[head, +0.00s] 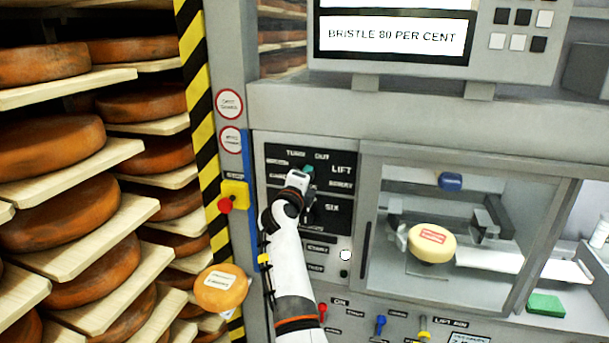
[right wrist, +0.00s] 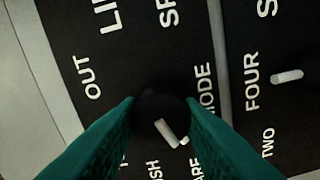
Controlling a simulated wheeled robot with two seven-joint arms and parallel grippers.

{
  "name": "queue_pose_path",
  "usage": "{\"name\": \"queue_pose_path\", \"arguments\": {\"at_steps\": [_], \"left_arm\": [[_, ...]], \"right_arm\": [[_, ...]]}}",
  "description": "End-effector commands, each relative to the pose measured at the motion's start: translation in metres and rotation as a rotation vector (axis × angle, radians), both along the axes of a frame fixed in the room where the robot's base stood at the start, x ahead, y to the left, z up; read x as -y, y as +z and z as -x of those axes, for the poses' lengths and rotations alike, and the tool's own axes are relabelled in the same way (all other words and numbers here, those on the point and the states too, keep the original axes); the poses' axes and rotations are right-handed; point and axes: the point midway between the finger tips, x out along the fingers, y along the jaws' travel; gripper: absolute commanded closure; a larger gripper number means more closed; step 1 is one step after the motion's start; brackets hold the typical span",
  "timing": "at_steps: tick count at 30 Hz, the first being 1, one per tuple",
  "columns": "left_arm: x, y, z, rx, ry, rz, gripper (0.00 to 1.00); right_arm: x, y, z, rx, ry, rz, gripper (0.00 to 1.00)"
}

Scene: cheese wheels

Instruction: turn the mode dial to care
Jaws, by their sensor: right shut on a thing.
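The mode dial is a round black knob (right wrist: 160,106) with a white pointer line, in the right wrist view. Its pointer slants down and right, towards a partly covered label ending in "ARE" (right wrist: 195,170). A label ending in "SH" stands left of that one. "OUT" is at the upper left, and "MODE" is partly covered at the right. My right gripper (right wrist: 160,120) is shut on the dial, one teal finger on each side. In the head view my right gripper (head: 308,172) is at the black dial panel (head: 334,214), and the arm hides the dial there. My left gripper is out of view.
A second dial (right wrist: 287,76) with labels "FOUR" and "TWO" is close by on the right. A red button on a yellow box (head: 234,196) is left of the panel. A glass window (head: 480,190) with a cheese wheel (head: 431,243) behind it is at the right. Cheese shelves stand left.

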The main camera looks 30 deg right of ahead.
Motion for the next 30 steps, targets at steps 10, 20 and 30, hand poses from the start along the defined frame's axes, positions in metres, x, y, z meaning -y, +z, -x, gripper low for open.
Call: {"name": "queue_pose_path", "arguments": {"at_steps": [10,20,30], "left_arm": [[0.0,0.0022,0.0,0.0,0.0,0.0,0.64],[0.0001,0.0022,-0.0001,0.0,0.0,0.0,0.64],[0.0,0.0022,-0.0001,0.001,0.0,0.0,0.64]], "right_arm": [[0.0005,0.0018,0.0,-0.035,0.0,0.036,0.9],[0.0005,0.0018,0.0,-0.035,-0.001,0.035,0.62],[0.0001,0.0005,-0.0001,-0.037,0.0,0.033,0.46]]}}
